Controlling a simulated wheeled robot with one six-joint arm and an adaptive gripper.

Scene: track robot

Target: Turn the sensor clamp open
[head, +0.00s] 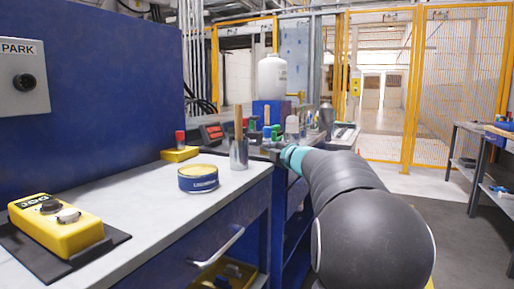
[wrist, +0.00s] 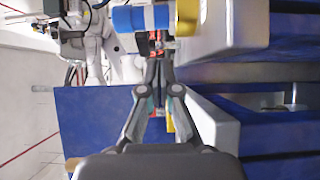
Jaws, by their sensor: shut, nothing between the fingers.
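I cannot pick out the sensor clamp with certainty in either view. In the wrist view my gripper (wrist: 159,66) points up the picture, its two fingertips close together with nothing between them. Just beyond the tips is a small cluster of metal and red parts, too small to make out. A blue and white cylinder (wrist: 141,18) lies across the top, with a yellow part (wrist: 188,14) at its right end. The tips appear below these parts; I cannot tell whether they touch anything. In the head view my arm reaches to the bench's far end and hides most of my gripper.
The grey bench (head: 135,223) holds a yellow button box (head: 62,228), a blue and yellow tin (head: 198,178), a metal cup (head: 239,154) and a red knob on a yellow block (head: 180,152). A white bottle (head: 272,77) stands farther back. Open floor lies right of my arm.

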